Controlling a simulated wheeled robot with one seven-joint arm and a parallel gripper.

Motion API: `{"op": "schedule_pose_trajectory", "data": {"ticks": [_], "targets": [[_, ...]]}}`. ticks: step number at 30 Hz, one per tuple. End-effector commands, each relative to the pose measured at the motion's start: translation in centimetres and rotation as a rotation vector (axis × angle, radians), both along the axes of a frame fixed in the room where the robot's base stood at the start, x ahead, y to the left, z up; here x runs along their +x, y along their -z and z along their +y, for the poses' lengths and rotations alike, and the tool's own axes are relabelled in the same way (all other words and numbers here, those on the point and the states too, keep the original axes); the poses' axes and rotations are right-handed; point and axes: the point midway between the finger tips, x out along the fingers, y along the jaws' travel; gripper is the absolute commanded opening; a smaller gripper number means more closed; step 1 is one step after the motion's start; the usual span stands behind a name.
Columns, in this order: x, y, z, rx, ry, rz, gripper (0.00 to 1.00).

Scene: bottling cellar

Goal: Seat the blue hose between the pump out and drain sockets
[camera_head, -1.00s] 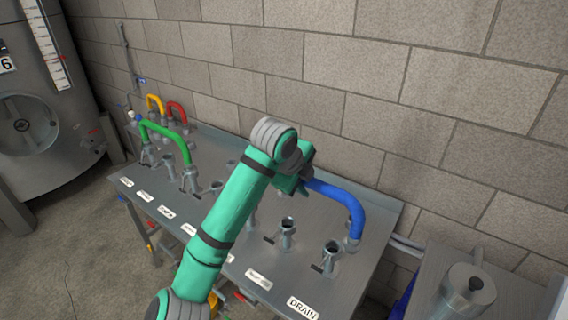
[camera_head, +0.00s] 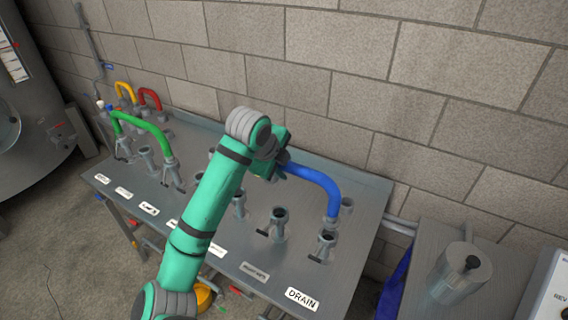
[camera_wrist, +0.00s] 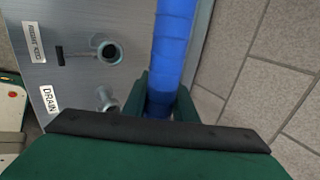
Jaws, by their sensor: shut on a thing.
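My gripper (camera_head: 278,166) is shut on the blue hose (camera_head: 318,178) near its left part, and holds it above the steel panel (camera_head: 345,270). In the wrist view the blue hose (camera_wrist: 172,50) runs up from between my fingers (camera_wrist: 160,98). The hose's right end hangs down close to the drain socket (camera_head: 326,243), behind its mouth; I cannot tell whether they touch. The DRAIN label (camera_head: 301,299) is in front of that socket. The drain socket also shows in the wrist view (camera_wrist: 106,98). The hose's left end is hidden by my arm, and I cannot read a pump out label.
A green hose (camera_head: 142,126) bridges sockets at the left of the panel. A yellow hose (camera_head: 125,91) and a red hose (camera_head: 150,96) are behind it. Another socket (camera_head: 278,222) stands left of the drain. A block wall (camera_head: 330,70) is close behind; a metal canister (camera_head: 458,272) stands right.

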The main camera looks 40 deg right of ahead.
Motion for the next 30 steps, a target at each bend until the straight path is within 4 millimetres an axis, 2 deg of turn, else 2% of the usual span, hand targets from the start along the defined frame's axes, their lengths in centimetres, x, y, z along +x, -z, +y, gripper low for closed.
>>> {"op": "schedule_pose_trajectory", "data": {"ticks": [30], "targets": [[0.0,5.0,-0.1,-0.002,0.002,-0.002,0.0]]}}
